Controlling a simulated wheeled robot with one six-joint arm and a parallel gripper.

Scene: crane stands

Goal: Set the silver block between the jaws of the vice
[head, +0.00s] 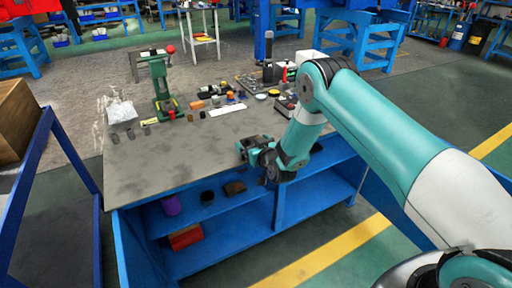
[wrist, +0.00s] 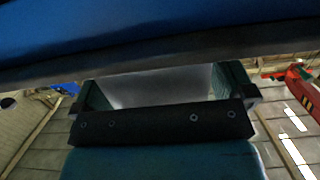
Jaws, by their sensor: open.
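My gripper (head: 248,148) is at the front edge of the bench in the head view, low over or beside the top. In the wrist view my gripper (wrist: 165,88) has its two fingers wide apart. A smooth pale grey surface shows between them; I cannot tell what it is. A green stand-like device (head: 160,85) with a red knob stands at the back left of the bench; I cannot tell if it is the vice. Several small grey pieces lie left of it, one a grey piece (head: 130,133); I cannot tell if any is the silver block.
The grey bench top (head: 185,165) is clear at its front left. Orange and dark small items (head: 215,98) and a white strip (head: 227,110) lie toward the back. A crumpled clear bag (head: 121,112) lies at the left. Blue shelves below hold a red box (head: 186,236).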

